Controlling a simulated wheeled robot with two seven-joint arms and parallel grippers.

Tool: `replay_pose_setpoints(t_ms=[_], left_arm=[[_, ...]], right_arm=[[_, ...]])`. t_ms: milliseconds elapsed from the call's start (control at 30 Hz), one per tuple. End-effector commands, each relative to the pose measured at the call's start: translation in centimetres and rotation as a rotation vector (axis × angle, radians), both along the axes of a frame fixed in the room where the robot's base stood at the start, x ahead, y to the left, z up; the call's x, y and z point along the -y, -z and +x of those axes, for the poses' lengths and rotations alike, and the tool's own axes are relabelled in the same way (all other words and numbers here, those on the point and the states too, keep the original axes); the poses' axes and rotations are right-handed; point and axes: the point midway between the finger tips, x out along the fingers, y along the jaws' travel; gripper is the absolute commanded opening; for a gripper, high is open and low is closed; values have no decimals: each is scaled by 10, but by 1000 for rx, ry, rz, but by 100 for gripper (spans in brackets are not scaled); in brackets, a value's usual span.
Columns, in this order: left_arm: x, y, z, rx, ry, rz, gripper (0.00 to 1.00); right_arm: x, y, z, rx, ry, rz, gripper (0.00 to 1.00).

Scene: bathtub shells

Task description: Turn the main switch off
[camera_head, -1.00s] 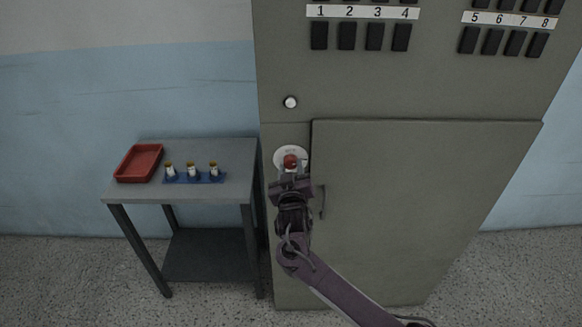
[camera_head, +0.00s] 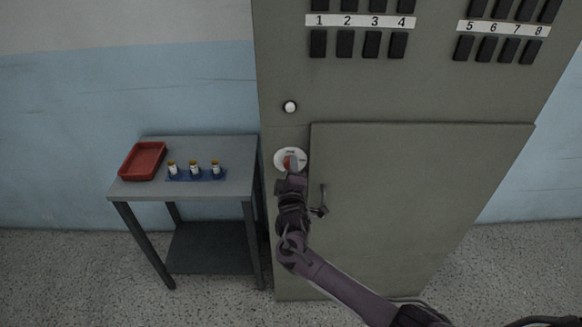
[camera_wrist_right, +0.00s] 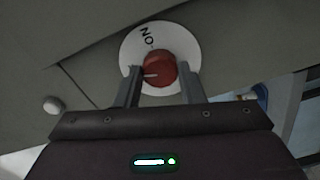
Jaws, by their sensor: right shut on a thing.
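The main switch is a red round knob (camera_head: 290,161) on a white disc (camera_head: 280,156) on the grey cabinet, left of the cabinet door. My right gripper (camera_head: 291,167) reaches up to it from below and partly hides it. In the right wrist view the red knob (camera_wrist_right: 160,66) sits between the two fingers of my right gripper (camera_wrist_right: 160,80), which are shut on it. A short white mark on the knob points left in that view. "ON" lettering shows on the white disc (camera_wrist_right: 132,52), up and left of the knob. My left gripper is not in view.
The cabinet door (camera_head: 420,210) with its handle (camera_head: 323,200) is close to the right of my wrist. A white round button (camera_head: 290,107) and rows of black switches are above. A side table (camera_head: 235,184) at left bears a red tray (camera_head: 125,172) and small bottles (camera_head: 194,167).

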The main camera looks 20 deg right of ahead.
Motion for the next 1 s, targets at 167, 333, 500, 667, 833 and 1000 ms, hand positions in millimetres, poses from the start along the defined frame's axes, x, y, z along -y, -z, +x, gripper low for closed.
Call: replay_pose_setpoints(t_ms=[167,333,500,667,833,1000], left_arm=[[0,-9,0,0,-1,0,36],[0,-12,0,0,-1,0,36],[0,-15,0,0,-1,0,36],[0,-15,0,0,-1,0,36],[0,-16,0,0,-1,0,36],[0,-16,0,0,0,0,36]], right_arm=[[0,-2,0,-37,-1,-128,13],[-1,-2,0,-62,-2,-217,13],[0,-1,0,-78,-1,-273,13],[0,-1,0,-85,-1,-298,13],[0,0,0,-88,-1,-306,13],[-1,0,0,-87,-2,-306,13]])
